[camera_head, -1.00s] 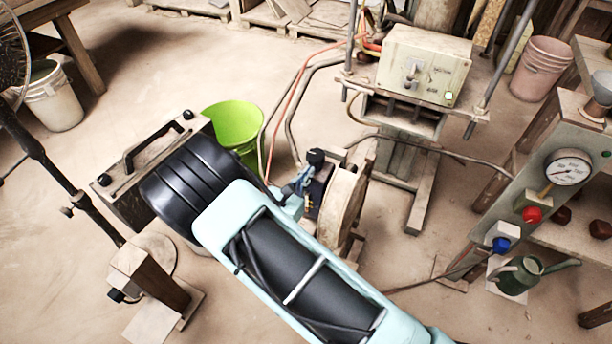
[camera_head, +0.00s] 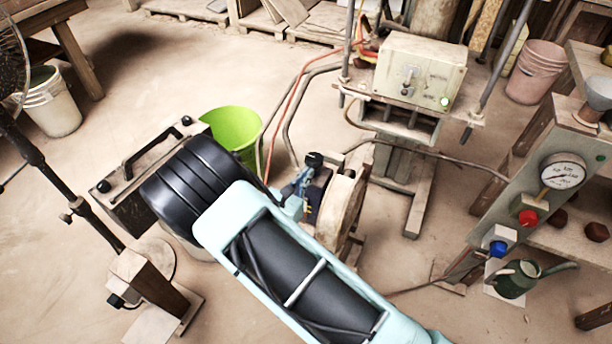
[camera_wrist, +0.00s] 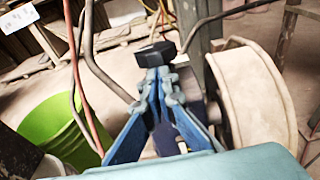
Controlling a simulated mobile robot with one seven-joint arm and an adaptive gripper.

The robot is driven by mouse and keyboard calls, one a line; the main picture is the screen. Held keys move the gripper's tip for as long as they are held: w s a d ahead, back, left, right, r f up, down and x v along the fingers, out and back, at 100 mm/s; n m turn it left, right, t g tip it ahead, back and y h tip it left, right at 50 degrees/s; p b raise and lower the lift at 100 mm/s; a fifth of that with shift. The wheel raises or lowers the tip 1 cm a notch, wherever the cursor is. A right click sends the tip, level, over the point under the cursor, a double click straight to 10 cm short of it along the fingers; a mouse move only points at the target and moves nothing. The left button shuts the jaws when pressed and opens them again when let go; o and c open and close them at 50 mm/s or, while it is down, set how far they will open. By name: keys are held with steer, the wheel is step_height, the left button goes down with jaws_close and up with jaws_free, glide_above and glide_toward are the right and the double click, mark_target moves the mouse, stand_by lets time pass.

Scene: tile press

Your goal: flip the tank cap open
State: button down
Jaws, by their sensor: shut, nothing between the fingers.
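A small black cap-like knob (camera_head: 314,159) stands at the top of the machine with the pale round drum (camera_head: 342,208); I take it for the tank cap, though its hinge is not clear. In the wrist view the black knob (camera_wrist: 156,53) is just beyond my fingertips, and the drum (camera_wrist: 250,95) is to the right. My gripper (camera_head: 309,171) has blue fingers that meet at the tips, shut and empty. In the wrist view my gripper (camera_wrist: 157,74) is right at the knob's near side. I cannot tell whether it touches. The tank body is mostly hidden behind my gripper.
A green bucket (camera_head: 234,132) stands left of the machine, with hoses (camera_head: 290,115) running close by. A press with a pale control box (camera_head: 421,70) is behind. A panel with a gauge (camera_head: 563,171) and red and blue buttons is at the right. Bare floor lies in front.

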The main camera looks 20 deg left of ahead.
steer(key=shift+w+r+p, duration=0.15)
steer(key=shift+r+p, duration=0.45)
steer(key=shift+r, duration=0.5)
